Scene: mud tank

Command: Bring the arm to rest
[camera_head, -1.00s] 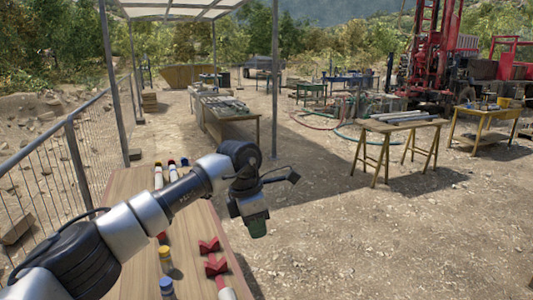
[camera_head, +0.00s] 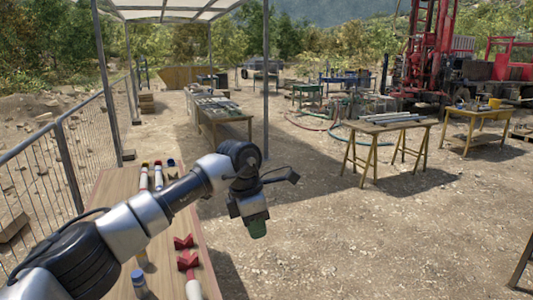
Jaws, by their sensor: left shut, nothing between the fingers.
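My left arm comes in from the lower left and reaches over the wooden table (camera_head: 117,184). Its gripper (camera_head: 257,229) hangs off the table's right side, above the dirt ground, pointing down. The gripper is shut and holds nothing. The fingers are small and dark green at this distance. My right gripper is not in view.
Red-headed tools (camera_head: 187,260) and capped bottles (camera_head: 139,283) lie or stand on the table, partly behind my arm. A mesh fence (camera_head: 40,180) runs along the left. A trestle table (camera_head: 385,125) stands farther right. The dirt ground between is clear.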

